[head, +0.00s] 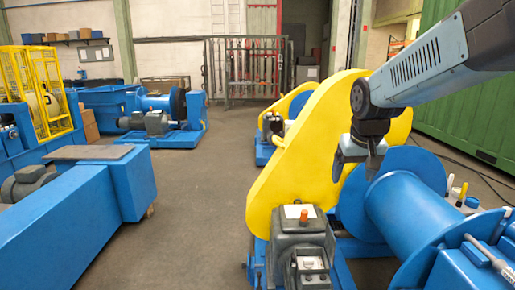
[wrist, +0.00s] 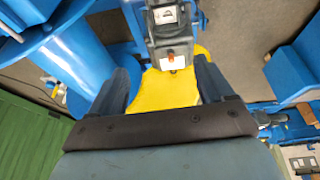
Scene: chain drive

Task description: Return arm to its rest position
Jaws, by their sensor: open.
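My arm (head: 430,65) reaches in from the upper right of the head view, bent down at the wrist. My gripper (head: 357,165) hangs beside the yellow chain guard (head: 300,140), between it and the blue drum (head: 410,210). In the wrist view my gripper (wrist: 168,80) has its two dark fingers spread apart, with nothing held between them. The yellow guard (wrist: 170,90) shows behind the gap. Whether a finger touches the guard I cannot tell.
A grey motor box (head: 303,240) with an orange button stands in front of the guard. A blue machine (head: 80,200) is at left, a green container (head: 470,100) at right. A rack (head: 245,70) stands at the back. The floor (head: 205,190) between machines is clear.

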